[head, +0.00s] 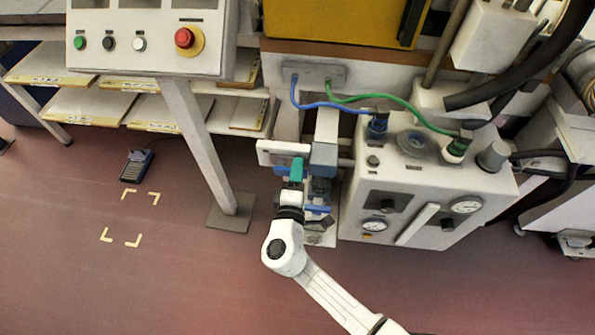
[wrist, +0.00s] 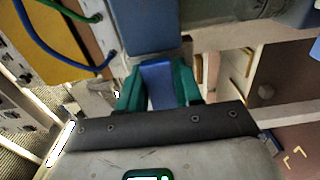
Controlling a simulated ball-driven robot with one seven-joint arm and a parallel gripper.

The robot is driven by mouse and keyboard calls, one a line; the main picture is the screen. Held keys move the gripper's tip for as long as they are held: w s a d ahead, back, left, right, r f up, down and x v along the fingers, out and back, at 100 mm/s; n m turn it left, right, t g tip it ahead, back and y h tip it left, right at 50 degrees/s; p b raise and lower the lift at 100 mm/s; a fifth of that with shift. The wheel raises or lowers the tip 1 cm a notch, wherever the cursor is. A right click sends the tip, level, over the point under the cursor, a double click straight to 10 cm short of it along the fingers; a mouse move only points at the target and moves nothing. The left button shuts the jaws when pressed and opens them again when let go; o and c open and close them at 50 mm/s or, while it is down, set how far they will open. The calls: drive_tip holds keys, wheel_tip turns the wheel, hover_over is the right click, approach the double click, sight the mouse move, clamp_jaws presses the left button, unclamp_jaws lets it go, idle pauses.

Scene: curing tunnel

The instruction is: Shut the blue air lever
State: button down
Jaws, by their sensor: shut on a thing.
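The blue air lever (wrist: 158,82) shows in the wrist view as a blue bar between the two teal fingers of my gripper. My gripper (head: 296,169) is shut on it, with a finger against each side. In the head view my gripper is at the grey-blue air unit (head: 322,158), left of the white gauge box, and its fingers hide most of the lever. A larger blue block (wrist: 150,28) lies just beyond the fingertips in the wrist view. The far end of the lever and its pivot are hard to make out.
The white gauge box (head: 425,205) stands close on the right, with blue and green hoses above it. A control panel (head: 150,42) on a slanted post (head: 200,150) stands to the left. A foot pedal (head: 138,164) lies on otherwise open floor at the left.

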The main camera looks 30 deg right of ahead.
drive_tip(key=shift+f, duration=0.1)
drive_tip(key=f+m+b, duration=0.1)
drive_tip(key=b, duration=0.3)
drive_tip(key=shift+f+m, duration=0.15)
drive_tip(key=shift+m, duration=0.15)
drive_tip(key=w+a+f+m+b, duration=0.1)
drive_tip(key=m+b, duration=0.4)
drive_tip(key=b, duration=0.5)
drive_tip(key=a+f+m+b, duration=0.1)
drive_tip(key=m+b, duration=0.5)
drive_tip(key=b, duration=0.4)
drive_tip(key=w+a+f+m+b, duration=0.1)
drive_tip(key=m+b, duration=0.4)
drive_tip(key=b, duration=0.5)
drive_tip(key=shift+w+a+f+b, duration=0.15)
drive_tip(key=shift+w+a+b, duration=0.15)
drive_tip(key=shift+a+b, duration=0.1)
drive_tip(key=shift+m, duration=0.3)
drive_tip(key=c, duration=0.8)
unclamp_jaws()
drive_tip(key=shift+c, duration=0.2)
